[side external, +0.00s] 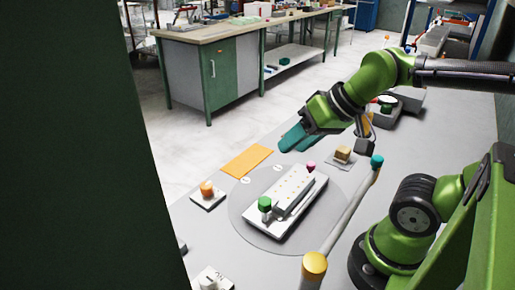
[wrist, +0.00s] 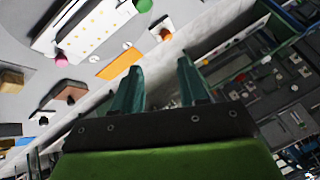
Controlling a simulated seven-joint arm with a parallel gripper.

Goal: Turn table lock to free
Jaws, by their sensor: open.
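My gripper (side external: 294,138) has teal fingers and hangs in the air above the table's far side, behind the round turntable disc (side external: 243,222). In the wrist view its two fingers (wrist: 160,70) stand apart with nothing between them. No part is clearly marked as the table lock. An orange knob (side external: 207,188) on a white plate stands left of the disc, and it also shows in the wrist view (wrist: 165,34). A white switch-like piece (side external: 212,279) sits at the near edge, partly cut off. My gripper touches none of these.
On the disc lies a white press plate (side external: 284,222) with a green knob (side external: 264,203) and a pink knob (side external: 311,166). An orange sheet (side external: 245,162) lies behind it. A tan block (side external: 343,154) is to the right. A pole with a yellow end (side external: 314,264) crosses in front.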

